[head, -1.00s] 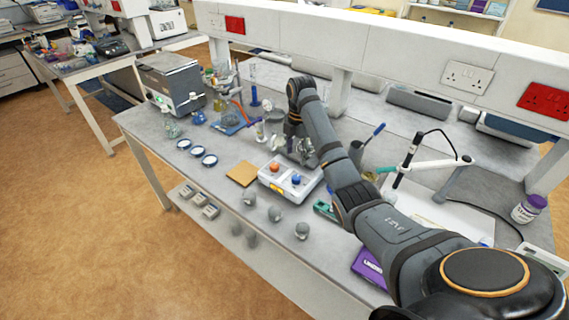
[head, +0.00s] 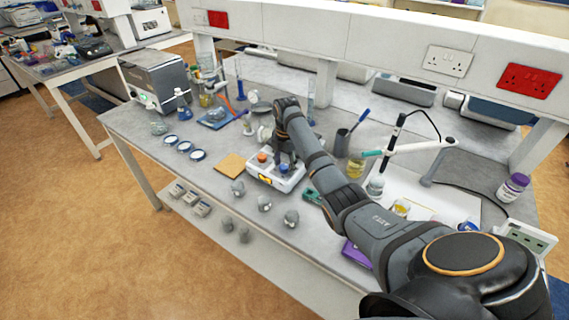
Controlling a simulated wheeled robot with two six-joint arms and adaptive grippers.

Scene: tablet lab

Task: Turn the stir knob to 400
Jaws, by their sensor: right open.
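The white stirrer (head: 262,181) stands on the bench and has an orange knob (head: 262,157) on the left and a blue knob (head: 282,168) on the right. A small lit display shows on its front, too small to read, and so are the knob markings. My right gripper (head: 284,160) points down over the stirrer, open, with its fingers close around or just above the blue knob. I cannot tell whether they touch it. The gripper and forearm hide the back of the stirrer. My left gripper is out of view.
Several grey rounded objects (head: 264,204) lie in front of the stirrer, with a tan square mat (head: 231,164) to its left. Behind my arm stand a dark cup (head: 342,141) and a yellow-liquid beaker (head: 356,167). A purple box (head: 356,254) lies near the front edge.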

